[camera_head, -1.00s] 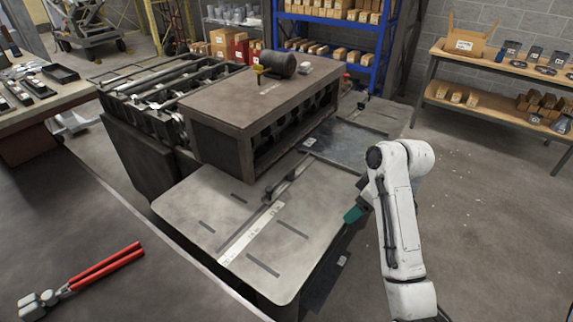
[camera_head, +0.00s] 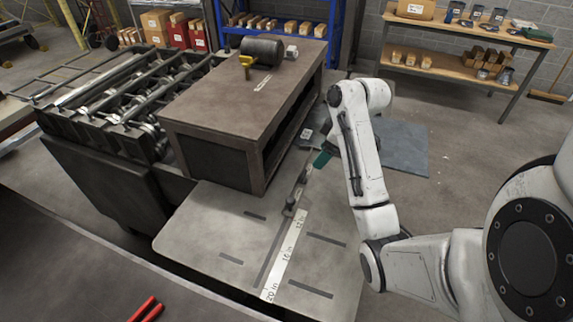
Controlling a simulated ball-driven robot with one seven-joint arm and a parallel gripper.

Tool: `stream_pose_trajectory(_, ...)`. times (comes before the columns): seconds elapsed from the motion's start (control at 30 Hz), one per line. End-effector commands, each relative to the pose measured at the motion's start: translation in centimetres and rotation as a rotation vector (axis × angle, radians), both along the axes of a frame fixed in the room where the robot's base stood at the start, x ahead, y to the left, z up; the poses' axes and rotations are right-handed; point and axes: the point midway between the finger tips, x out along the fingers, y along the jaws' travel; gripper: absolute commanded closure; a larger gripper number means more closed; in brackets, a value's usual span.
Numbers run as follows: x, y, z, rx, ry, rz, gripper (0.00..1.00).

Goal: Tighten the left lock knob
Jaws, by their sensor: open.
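A dark fence bar (camera_head: 297,190) crosses the machine's grey table (camera_head: 225,225) beside a white inch scale (camera_head: 285,255). My gripper (camera_head: 321,159) shows as a teal part beyond the knob, by the far part of the bar and apart from the near knob. My white arm partly covers it, and its fingertips are too small to make out. Any knob at the far end of the bar is hidden.
A brown machine housing (camera_head: 240,100) rises left of the bar, with a dark cylinder (camera_head: 264,52) and a yellow-handled tool (camera_head: 246,65) on top. Rollers (camera_head: 130,95) lie farther left. Red handles (camera_head: 146,308) rest on the near bench (camera_head: 70,270).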

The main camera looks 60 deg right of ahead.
Motion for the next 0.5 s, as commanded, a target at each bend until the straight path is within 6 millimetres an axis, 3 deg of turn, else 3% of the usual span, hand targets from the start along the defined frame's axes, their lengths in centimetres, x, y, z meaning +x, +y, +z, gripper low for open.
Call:
stream_pose_trajectory(0.17,0.2,0.0,-0.6,0.000,0.000,-0.001,0.28)
stream_pose_trajectory(0.5,2.2,0.2,-5.4,0.003,0.002,0.000,0.28)
